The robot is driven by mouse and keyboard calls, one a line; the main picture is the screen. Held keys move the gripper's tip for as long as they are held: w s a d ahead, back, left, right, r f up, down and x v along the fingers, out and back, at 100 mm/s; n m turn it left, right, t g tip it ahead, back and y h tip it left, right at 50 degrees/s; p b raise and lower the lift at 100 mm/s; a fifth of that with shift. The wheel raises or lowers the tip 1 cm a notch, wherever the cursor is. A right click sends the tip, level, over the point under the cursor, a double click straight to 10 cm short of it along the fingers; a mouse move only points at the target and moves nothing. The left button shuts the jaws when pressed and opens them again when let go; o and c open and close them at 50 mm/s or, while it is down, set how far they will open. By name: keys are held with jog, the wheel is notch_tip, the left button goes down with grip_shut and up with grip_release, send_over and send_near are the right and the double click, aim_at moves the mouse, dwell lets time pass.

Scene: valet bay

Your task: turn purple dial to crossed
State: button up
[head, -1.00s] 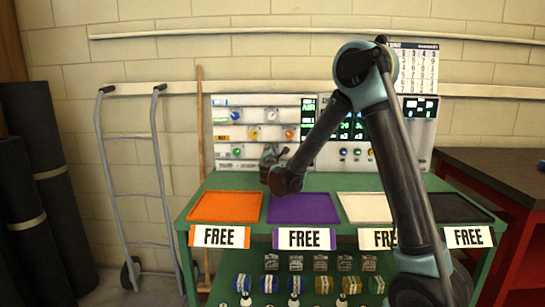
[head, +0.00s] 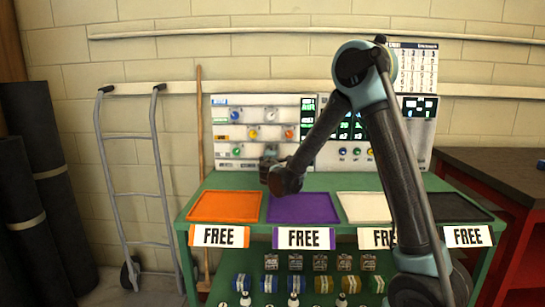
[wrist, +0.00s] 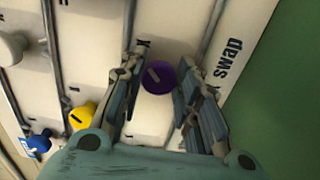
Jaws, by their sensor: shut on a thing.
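The purple dial (wrist: 158,78) sits on the pale panel in the wrist view. A light pointer mark on its face slants toward the upper left. My gripper (wrist: 158,84) has its teal fingers on either side of the dial and is shut on it. In the head view my gripper (head: 269,150) is at the lower part of the panel (head: 222,160), above the back of the green bench, and it hides the dial there. The word "swap" (wrist: 228,58) is printed on the panel beside the right finger. I cannot make out a "crossed" mark.
A yellow knob (wrist: 83,116), a blue knob (wrist: 38,143) and a white knob (wrist: 12,48) are nearby on the panel. Orange (head: 224,206), purple (head: 302,208), white and black trays lie on the bench below. A hand truck (head: 135,190) stands at the left.

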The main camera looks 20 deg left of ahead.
jog(key=shift+d+f, duration=0.1)
jog(key=shift+d, duration=0.1)
jog(key=o, duration=1)
jog(key=shift+w, duration=0.1)
jog(key=shift+o, duration=0.2)
jog(key=shift+a, duration=0.1)
jog(key=v, duration=1.2)
